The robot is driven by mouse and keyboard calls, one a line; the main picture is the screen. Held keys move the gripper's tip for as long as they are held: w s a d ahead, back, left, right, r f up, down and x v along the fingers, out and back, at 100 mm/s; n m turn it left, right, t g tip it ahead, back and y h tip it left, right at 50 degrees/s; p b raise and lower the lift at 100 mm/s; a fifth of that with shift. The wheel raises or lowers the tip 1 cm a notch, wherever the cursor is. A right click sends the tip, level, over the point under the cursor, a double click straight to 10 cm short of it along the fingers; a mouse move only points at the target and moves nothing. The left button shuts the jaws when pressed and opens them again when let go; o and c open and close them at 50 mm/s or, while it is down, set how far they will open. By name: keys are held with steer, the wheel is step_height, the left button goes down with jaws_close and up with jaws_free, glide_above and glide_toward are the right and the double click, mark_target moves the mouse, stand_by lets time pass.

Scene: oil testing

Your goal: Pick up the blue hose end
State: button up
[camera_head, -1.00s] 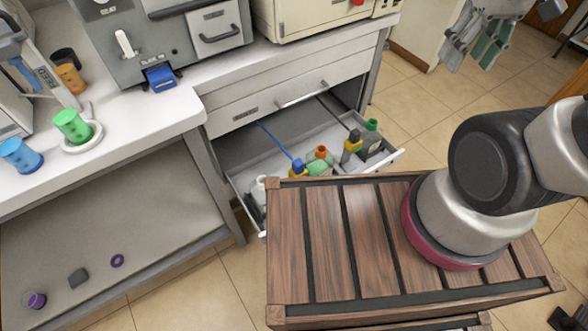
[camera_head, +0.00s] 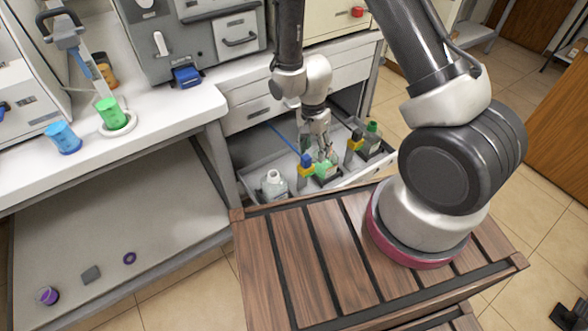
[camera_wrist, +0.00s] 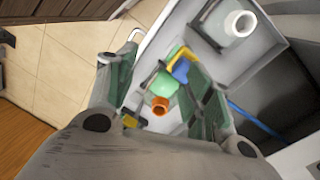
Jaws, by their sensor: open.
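The blue hose end, a blue tip on a yellow piece (camera_head: 306,168), stands in the open drawer (camera_head: 247,182) with a thin blue hose (camera_head: 282,134) running back from it. In the wrist view its blue and yellow parts (camera_wrist: 180,68) show between my fingers, towards their far ends, and the blue hose (camera_wrist: 255,120) lies to the right. My gripper (camera_head: 322,150) is open and points down into the drawer, just right of the hose end in the head view. In the wrist view my gripper (camera_wrist: 160,85) straddles an orange-capped bottle (camera_wrist: 160,106). I see no contact with the hose end.
A white bottle (camera_head: 273,185) stands left of the hose end. A green-capped bottle (camera_head: 372,134) and another yellow piece (camera_head: 355,142) stand to the right. The drawer walls and the wooden-slatted top (camera_head: 285,250) in front bound the space.

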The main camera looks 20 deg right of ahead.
mark_target(306, 157)
steer(key=w+m, duration=0.1)
steer(key=w+a+m+t, duration=0.1)
steer(key=shift+w+a+m+y, duration=0.3)
steer(key=shift+m, duration=0.1)
steer(key=shift+w+a+m, duration=0.1)
steer(key=shift+w+m, duration=0.1)
steer(key=shift+m, duration=0.2)
steer(key=shift+f, duration=0.3)
steer(key=f, duration=0.7)
steer(key=shift+d+f, duration=0.1)
steer(key=shift+d, duration=0.1)
steer(key=c, duration=1.1)
